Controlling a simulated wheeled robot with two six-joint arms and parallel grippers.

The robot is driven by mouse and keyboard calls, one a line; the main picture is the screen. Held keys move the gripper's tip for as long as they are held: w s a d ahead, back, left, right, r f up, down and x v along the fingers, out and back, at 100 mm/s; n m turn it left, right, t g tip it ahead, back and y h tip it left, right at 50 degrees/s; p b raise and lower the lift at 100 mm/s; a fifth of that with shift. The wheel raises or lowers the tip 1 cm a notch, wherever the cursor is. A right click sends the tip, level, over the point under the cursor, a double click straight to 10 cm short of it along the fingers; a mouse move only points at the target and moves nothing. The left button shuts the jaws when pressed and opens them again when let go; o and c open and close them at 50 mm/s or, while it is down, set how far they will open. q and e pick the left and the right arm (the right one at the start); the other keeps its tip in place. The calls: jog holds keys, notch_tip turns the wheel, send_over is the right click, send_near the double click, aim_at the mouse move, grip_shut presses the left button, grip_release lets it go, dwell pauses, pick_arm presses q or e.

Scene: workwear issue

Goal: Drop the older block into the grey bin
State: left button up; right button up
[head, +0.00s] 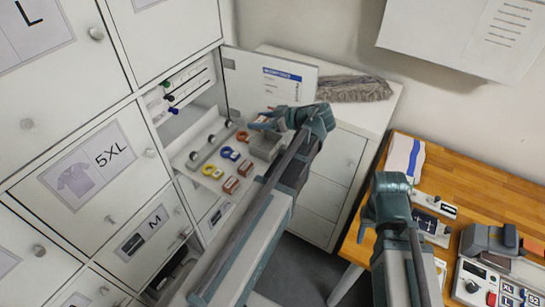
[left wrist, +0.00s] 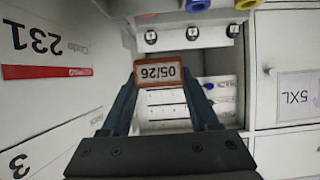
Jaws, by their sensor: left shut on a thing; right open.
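My left gripper (head: 262,122) is shut on an orange-red block (left wrist: 166,72) in front of the open cabinet. In the left wrist view its pale label reads 05/26, upside down, between both fingertips. In the head view the fingers mostly hide it. The grey bin (head: 265,146) stands on the pulled-out shelf, just below the left gripper in the picture. Two more reddish blocks (head: 245,168) (head: 231,185) lie on the shelf to the left of the bin; their labels are too small to read. My right gripper (head: 388,190) is open over the wooden table, its fingertips hardly visible.
The shelf (head: 190,160) also bears blue and yellow rings (head: 228,153) and dark round pieces. The open cabinet door (head: 268,80) stands behind the left gripper. A grey fluffy cloth (head: 353,88) lies on the white cabinet. Devices (head: 480,285) crowd the wooden table (head: 465,165).

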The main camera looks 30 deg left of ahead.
pick_arm(q)
jog(key=shift+s+d, duration=0.1)
jog(key=shift+s, duration=0.1)
notch_tip(320, 180, down, 6)
jog(key=b, duration=0.6)
jog(key=shift+w, duration=0.1)
jog(key=o, duration=1.4)
jog(key=shift+r, duration=0.1)
jog(key=p+v, duration=0.6)
jog(key=v, duration=0.7)
jog(key=shift+d, duration=0.35)
